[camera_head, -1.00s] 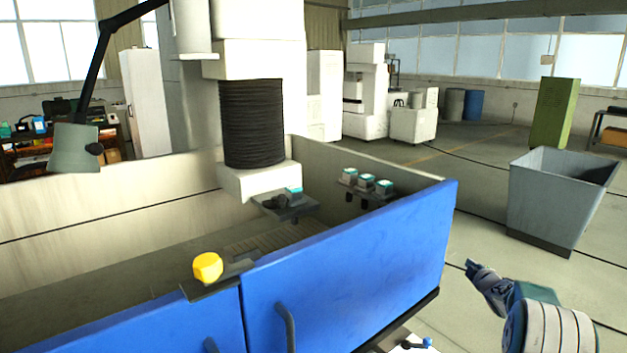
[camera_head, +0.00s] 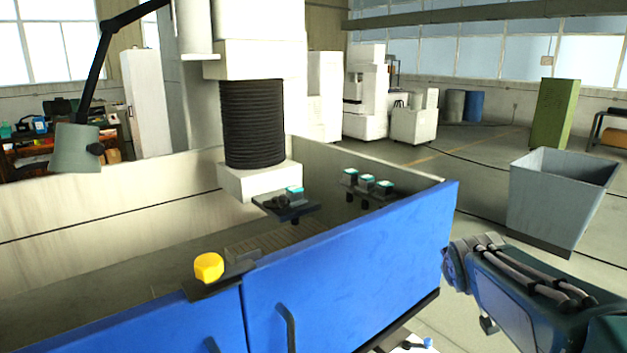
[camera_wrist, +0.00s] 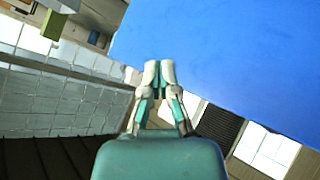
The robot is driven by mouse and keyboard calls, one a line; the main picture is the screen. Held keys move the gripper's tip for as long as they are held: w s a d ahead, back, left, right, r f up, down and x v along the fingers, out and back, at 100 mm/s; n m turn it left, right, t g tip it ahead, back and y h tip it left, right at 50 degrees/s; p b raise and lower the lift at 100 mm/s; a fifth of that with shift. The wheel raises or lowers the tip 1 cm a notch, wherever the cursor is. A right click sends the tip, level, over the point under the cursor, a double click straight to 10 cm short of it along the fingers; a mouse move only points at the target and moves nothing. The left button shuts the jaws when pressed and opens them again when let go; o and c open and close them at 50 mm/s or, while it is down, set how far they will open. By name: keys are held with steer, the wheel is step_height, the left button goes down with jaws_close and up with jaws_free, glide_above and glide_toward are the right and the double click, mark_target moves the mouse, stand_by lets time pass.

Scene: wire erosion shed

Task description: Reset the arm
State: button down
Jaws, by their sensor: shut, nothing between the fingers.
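My gripper (camera_wrist: 160,66) shows in the wrist view with its two pale fingertips together, shut and empty. A large blue panel (camera_wrist: 215,45) fills the upper right of that view, beyond the fingertips. In the head view my arm reaches in from the lower right, and its far end is beside the right end of the blue machine door (camera_head: 350,260). The fingers cannot be made out clearly in the head view, and I cannot tell whether they touch the door.
A grey bin (camera_head: 560,200) stands right of the machine, behind my arm. Inside the machine, small blocks sit on holders (camera_head: 365,190) below the ribbed black column (camera_head: 252,122). Open floor lies beyond the door.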

steer(key=s+a+f+m+g+y, duration=0.1)
steer(key=s+a+f, duration=0.1)
steer(key=s, duration=0.6)
steer(key=s+a+f+m+g+y, duration=0.1)
steer(key=s+a+f, duration=0.1)
steer(key=s+a, duration=0.3)
steer(key=s+a+f+m+g+y, duration=0.1)
steer(key=s+a+f+g, duration=0.1)
steer(key=s, duration=0.9)
steer(key=shift+s+a+f, duration=0.2)
steer(key=shift+s+a, duration=0.1)
steer(key=shift+a, duration=0.55)
steer(key=shift+a, duration=0.1)
